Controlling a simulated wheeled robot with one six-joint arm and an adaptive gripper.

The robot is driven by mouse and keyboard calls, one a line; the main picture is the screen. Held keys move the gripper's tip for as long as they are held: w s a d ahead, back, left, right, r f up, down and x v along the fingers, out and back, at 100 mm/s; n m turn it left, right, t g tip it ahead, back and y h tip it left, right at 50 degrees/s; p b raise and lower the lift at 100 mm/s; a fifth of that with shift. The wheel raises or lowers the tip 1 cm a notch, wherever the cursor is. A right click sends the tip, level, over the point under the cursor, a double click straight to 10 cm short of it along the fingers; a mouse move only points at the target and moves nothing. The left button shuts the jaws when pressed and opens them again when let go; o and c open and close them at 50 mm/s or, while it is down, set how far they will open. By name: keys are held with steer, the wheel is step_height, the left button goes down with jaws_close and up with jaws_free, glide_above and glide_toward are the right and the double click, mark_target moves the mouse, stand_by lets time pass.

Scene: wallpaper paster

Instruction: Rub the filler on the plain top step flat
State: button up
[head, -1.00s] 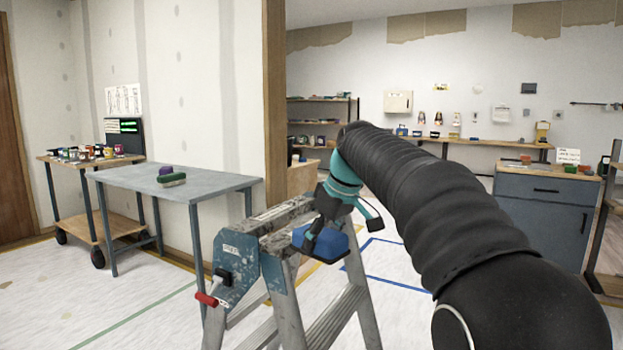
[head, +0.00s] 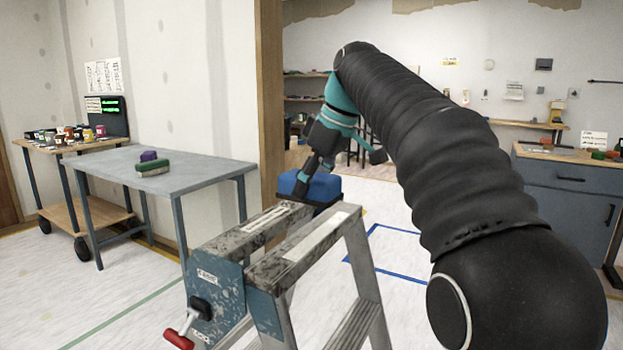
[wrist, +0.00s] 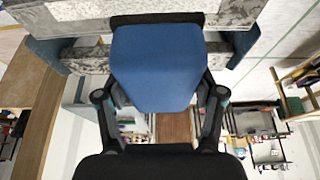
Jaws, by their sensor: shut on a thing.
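My gripper (head: 312,178) is shut on a blue block (head: 318,190) with a dark edge, a sanding block by its look. The block is at the far end of the stepladder's top; I cannot tell whether it touches it. In the wrist view the block (wrist: 155,70) sits between the two fingers (wrist: 158,97) and hides part of the ladder top. The stepladder has two worn, speckled top steps, a left one (head: 238,236) and a right one (head: 268,268). A long pale strip (head: 318,236) lies on the right step, and a smaller pale patch (head: 264,222) on the left. Which is filler is unclear.
A grey table (head: 185,180) at left carries a green and purple block (head: 152,165). A wooden cart (head: 75,149) with several pots stands behind it. A blue-grey cabinet (head: 570,185) is at right. A red-ended clamp (head: 190,325) sticks out from the ladder's near end.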

steer(key=shift+d, duration=0.25)
steer(key=shift+s+d, duration=0.1)
steer(key=shift+s, duration=0.05)
steer(key=shift+f+b, duration=2.3)
steer(key=shift+f, duration=0.95)
steer(key=shift+s, duration=0.1)
